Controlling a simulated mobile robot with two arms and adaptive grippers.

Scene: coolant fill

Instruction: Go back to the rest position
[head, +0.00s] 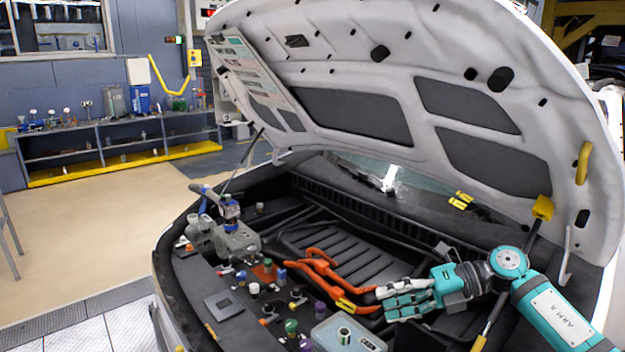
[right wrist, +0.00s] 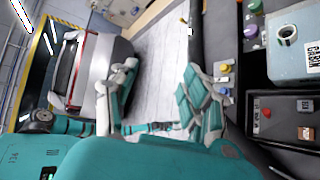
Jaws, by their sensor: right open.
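My right gripper (head: 385,300) reaches in from the right over the engine bay, in front of the orange hoses (head: 335,280). In the right wrist view its two teal fingers (right wrist: 160,100) are spread wide, with nothing between them. A pale blue-grey box with an open round neck (head: 345,335) stands at the bottom of the head view, below and left of the gripper. It also shows in the right wrist view at the upper right (right wrist: 290,65), with a printed label on its side. My left gripper is in neither view.
The raised white hood (head: 350,55) hangs above my right arm, with a yellow-ended prop (head: 541,208) near its wrist. Several coloured caps and knobs (head: 290,326) line the front of the bay. Open floor (head: 100,240) lies to the left, before a workbench (head: 110,145).

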